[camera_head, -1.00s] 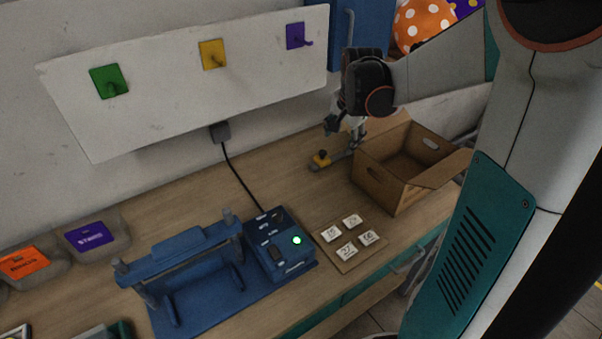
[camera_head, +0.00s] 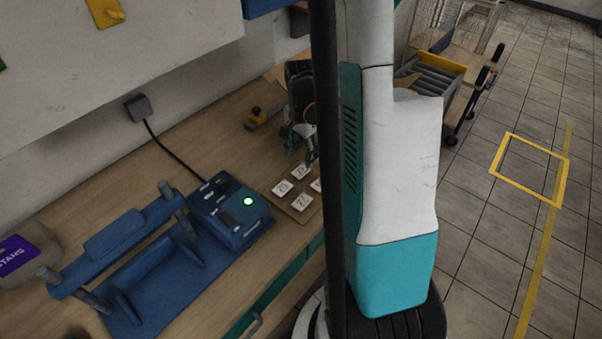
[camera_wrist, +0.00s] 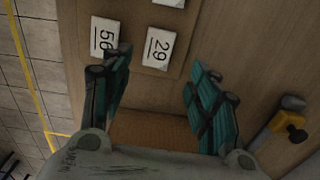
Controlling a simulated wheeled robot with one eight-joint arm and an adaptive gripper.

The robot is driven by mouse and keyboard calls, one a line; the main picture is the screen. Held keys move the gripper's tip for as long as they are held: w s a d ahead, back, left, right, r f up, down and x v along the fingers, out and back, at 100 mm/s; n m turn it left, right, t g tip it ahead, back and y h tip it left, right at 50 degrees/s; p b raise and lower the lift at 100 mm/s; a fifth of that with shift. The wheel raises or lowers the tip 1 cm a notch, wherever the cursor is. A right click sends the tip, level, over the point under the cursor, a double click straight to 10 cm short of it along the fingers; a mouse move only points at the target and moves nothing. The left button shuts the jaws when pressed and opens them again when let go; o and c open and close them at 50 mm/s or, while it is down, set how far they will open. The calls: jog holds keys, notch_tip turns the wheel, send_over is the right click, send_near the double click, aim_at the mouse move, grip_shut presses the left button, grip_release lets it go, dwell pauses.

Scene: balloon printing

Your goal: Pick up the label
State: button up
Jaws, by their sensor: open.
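Several white number labels lie on a thin wooden board (camera_head: 272,196) on the workbench. In the wrist view, the label reading 29 (camera_wrist: 158,48) lies just beyond the gap between my fingertips, and the label reading 56 (camera_wrist: 104,35) lies beside the left finger. Part of another label (camera_wrist: 169,2) shows at the top edge.
A blue press (camera_head: 130,250) with a control box (camera_head: 232,212) and lit green button stands left of the board. A yellow-handled tool (camera_head: 258,117) lies behind; it shows in the wrist view (camera_wrist: 293,128). My arm hides the bench's right part.

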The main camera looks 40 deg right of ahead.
aim_at(303, 169)
jog(key=shift+s+f+b, duration=0.2)
jog(key=shift+f+b, duration=0.8)
jog(key=shift+f, duration=1.6)
jog(key=shift+f+b, duration=0.25)
jog(key=shift+b, duration=0.1)
jog(key=shift+c, duration=0.6)
jog(key=c, duration=0.6)
